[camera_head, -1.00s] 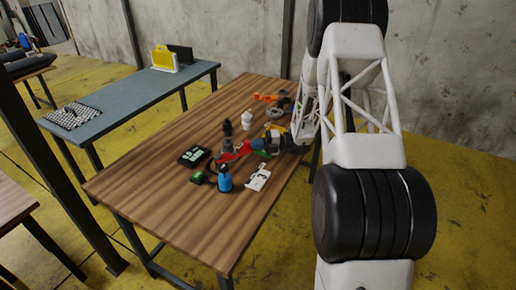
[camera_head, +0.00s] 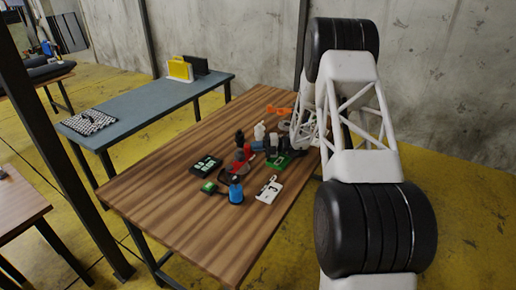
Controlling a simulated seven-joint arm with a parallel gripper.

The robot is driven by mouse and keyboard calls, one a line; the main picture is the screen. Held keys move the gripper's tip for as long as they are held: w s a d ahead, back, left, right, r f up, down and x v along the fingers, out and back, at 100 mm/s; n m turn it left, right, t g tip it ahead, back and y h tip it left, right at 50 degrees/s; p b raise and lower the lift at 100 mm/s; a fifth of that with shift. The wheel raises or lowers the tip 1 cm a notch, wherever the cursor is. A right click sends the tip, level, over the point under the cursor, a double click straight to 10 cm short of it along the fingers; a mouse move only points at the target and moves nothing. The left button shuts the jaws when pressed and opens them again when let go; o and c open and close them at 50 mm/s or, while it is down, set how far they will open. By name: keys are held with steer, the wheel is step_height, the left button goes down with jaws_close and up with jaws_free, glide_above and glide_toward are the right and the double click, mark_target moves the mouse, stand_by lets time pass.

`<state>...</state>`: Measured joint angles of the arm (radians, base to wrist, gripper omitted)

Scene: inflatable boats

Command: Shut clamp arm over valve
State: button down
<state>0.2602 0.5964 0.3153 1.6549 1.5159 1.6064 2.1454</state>
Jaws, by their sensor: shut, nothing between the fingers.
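The wooden table (camera_head: 190,216) carries a tight group of small parts at its middle. A red part (camera_head: 243,155), possibly the clamp arm, stands in this group beside a dark upright piece (camera_head: 240,138). I cannot tell which part is the valve. A green block (camera_head: 278,162) sits just right of the red part. My gripper (camera_head: 261,146) is low among these parts, close to the red part and left of the green block. It is small and partly hidden by my own arm. Its fingers look shut and hold nothing I can see. Contact with the red part cannot be told.
A blue bottle-like part (camera_head: 236,191), a white plate (camera_head: 269,189), a black box (camera_head: 206,166) and a green piece (camera_head: 209,187) lie nearer on the table. A white figure (camera_head: 259,131) and an orange part (camera_head: 279,111) stand behind. The table's near left is clear.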

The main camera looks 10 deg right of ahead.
stand_by(0.5)
steer(key=shift+s+d, duration=0.15)
steer(key=shift+d, duration=0.3)
steer(key=d, duration=0.1)
steer(key=s+d, duration=0.1)
steer(key=d, duration=0.1)
steer(key=w+d, duration=0.1)
steer(key=d, duration=0.2)
steer(key=w+d, duration=0.2)
steer(key=d, duration=0.1)
steer(key=w+d, duration=0.1)
steer(key=d, duration=0.2)
steer(key=shift+w, duration=0.2)
steer(key=shift+a+r, duration=0.15)
